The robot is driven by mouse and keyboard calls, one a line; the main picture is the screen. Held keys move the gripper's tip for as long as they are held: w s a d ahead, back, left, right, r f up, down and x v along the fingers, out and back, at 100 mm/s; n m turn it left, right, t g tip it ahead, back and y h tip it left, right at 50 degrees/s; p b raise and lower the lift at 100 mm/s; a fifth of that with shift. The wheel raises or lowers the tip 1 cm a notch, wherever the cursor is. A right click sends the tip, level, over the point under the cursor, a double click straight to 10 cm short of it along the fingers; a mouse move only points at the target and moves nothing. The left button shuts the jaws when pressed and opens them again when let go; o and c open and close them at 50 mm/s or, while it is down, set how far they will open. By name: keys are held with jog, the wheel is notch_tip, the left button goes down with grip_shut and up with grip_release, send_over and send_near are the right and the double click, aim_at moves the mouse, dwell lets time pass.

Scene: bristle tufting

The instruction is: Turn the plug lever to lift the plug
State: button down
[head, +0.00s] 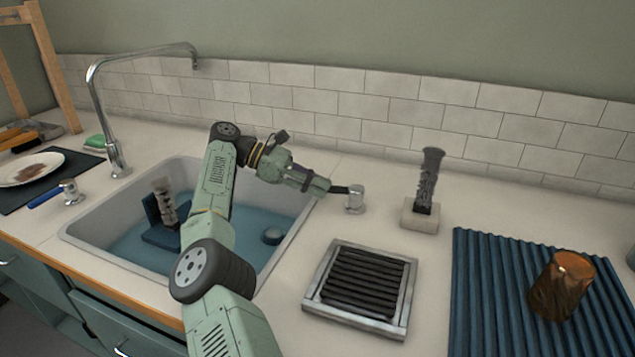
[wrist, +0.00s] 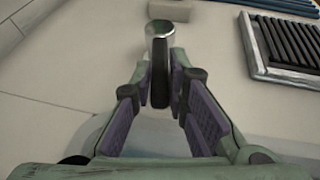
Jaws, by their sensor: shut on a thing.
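The plug lever is a round metal knob (head: 355,200) on the counter right of the sink, with a black handle (head: 339,189) pointing left. In the wrist view the metal cap (wrist: 160,32) is ahead and the black handle (wrist: 160,85) runs back towards me. My gripper (head: 324,187) is shut on the handle, with a finger pad on each side; it also shows in the wrist view (wrist: 159,72). The round plug (head: 272,236) is at the bottom right of the sink basin (head: 85,236). I cannot tell whether it is raised.
My arm crosses the sink. A metal-framed black grate (head: 358,325) lies in front of the lever. A dark bristled brush (head: 431,180) stands in a pale block (head: 419,220) to its right. A blue ridged mat (head: 490,300) carries a brown cup (head: 562,286). A tap (head: 116,158) is left.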

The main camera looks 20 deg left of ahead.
dwell(0.4)
jog(key=c, duration=1.6)
grip_release()
jog(key=shift+o, duration=0.2)
notch_tip(320, 180, up, 10)
